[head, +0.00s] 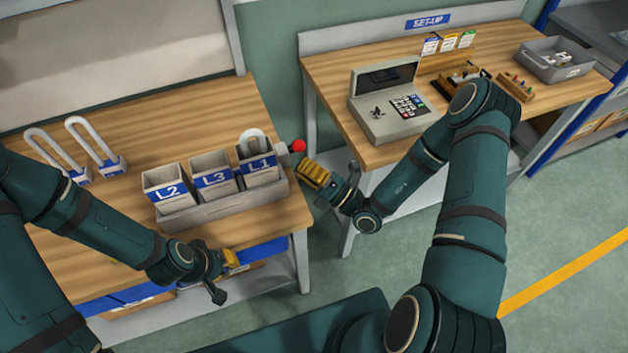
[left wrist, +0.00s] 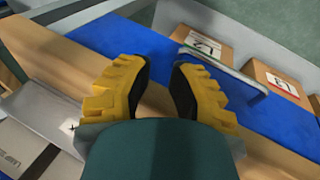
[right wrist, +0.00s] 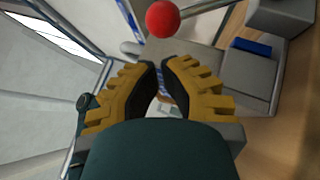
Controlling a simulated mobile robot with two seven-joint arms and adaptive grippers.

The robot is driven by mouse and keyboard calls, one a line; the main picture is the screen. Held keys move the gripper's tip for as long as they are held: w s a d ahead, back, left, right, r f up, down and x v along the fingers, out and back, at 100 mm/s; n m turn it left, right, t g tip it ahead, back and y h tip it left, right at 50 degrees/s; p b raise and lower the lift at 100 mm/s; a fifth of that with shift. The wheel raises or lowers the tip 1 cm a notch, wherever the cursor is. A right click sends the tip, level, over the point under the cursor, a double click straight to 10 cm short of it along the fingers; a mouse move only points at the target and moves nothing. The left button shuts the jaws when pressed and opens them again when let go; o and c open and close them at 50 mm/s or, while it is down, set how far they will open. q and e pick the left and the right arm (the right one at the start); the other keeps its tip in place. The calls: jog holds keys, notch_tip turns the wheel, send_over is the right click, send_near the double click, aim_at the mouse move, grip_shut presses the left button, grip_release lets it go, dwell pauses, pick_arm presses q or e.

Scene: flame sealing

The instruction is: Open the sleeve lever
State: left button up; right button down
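The sleeve lever shows as a red ball knob (head: 298,146) at the right end of the grey bin rack on the left table. In the right wrist view the red knob (right wrist: 162,18) sits just beyond the fingertips, on a thin metal rod running right. My right gripper (head: 313,172) is beside the knob, slightly below it in the head view, and apart from it. Its fingers (right wrist: 159,62) are parted by a narrow gap with nothing between them. My left gripper (head: 232,259) is open and empty at the left table's front edge; its fingers also show in the left wrist view (left wrist: 162,62).
Padlocks with tall shackles (head: 82,172) stand at the far left. The right table carries a grey keypad device (head: 385,118) and a grey bin (head: 553,62). A gap separates the tables.

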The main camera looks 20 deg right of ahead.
jog(key=shift+w+d+r, duration=0.1)
jog(key=shift+w+r, duration=0.25)
jog(key=shift+w, duration=0.35)
pick_arm(q)
jog(key=shift+r, duration=0.15)
